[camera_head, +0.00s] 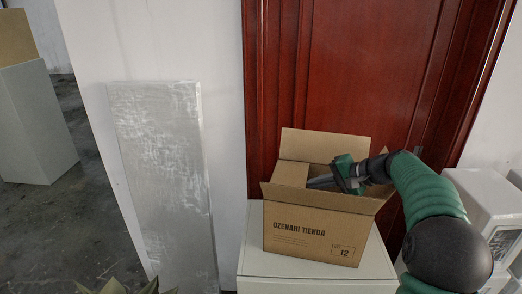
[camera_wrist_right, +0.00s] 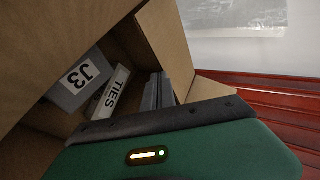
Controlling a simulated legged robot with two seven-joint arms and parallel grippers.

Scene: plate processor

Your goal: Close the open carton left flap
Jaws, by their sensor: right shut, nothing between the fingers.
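The open carton (camera_head: 310,235) is a brown cardboard box with dark print on its front, standing on a white cabinet. The back flap (camera_head: 325,145) stands upright and the front flap (camera_head: 320,198) slants outward. My right gripper (camera_head: 318,182) is shut and empty, over the opening and pointing left, its tips close to the left flap; contact cannot be told. The right wrist view shows its dark fingers (camera_wrist_right: 158,92) beside cardboard panels (camera_wrist_right: 165,42). My left gripper is out of view.
Inside the carton are a grey box marked J3 (camera_wrist_right: 80,80) and a white box marked TIES (camera_wrist_right: 108,97). The white cabinet (camera_head: 300,277) carries the carton. A red door (camera_head: 350,70) is behind, and a grey panel (camera_head: 160,180) leans at the left.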

